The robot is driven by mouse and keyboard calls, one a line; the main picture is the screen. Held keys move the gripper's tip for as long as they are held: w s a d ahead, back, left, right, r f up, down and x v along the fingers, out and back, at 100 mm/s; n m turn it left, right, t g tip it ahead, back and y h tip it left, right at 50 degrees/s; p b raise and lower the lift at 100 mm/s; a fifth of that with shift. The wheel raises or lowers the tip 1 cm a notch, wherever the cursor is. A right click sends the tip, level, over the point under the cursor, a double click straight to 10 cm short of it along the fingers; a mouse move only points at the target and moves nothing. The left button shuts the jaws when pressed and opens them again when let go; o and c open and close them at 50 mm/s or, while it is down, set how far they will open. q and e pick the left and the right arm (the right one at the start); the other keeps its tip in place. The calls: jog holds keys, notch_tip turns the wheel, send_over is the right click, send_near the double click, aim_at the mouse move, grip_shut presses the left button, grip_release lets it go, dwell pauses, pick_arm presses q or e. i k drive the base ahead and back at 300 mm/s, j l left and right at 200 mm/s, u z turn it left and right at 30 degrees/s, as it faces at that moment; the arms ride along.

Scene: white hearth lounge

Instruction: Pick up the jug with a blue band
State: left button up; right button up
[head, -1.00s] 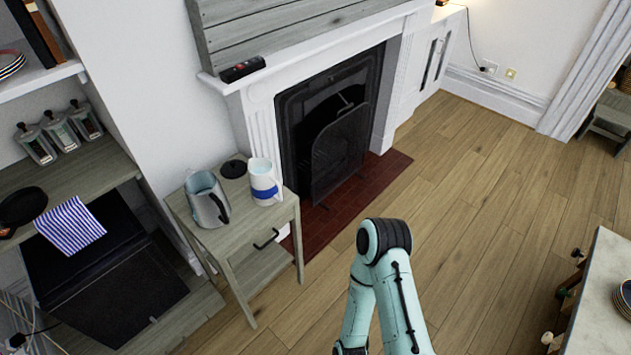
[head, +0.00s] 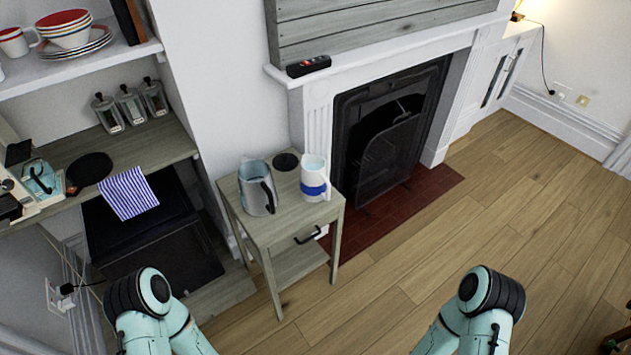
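The white jug with a blue band (head: 314,180) stands upright on the small side table (head: 285,222), at its right side. A grey-silver jug or kettle with a black handle (head: 256,188) stands to its left on the same top. A dark round disc (head: 286,161) lies behind and between them. Both my arms show at the bottom of the head view, one left and one right, well short of the side table. My grippers are outside the picture, so their state is hidden.
A fireplace (head: 385,140) with a red tiled hearth (head: 425,195) is right of the side table. Shelves with a striped cloth (head: 128,193), canisters (head: 131,106) and bowls (head: 65,28) are at left. The wooden floor (head: 400,255) in front is clear.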

aim_at(314, 187)
jog(key=i+l, duration=0.15)
jog(key=l, duration=0.2)
jog(key=i+l+u, duration=0.15)
jog(key=l, duration=0.25)
jog(key=i+l, duration=0.1)
jog(key=l, duration=0.25)
jog(key=i+l+u, duration=0.15)
jog(key=l, duration=0.25)
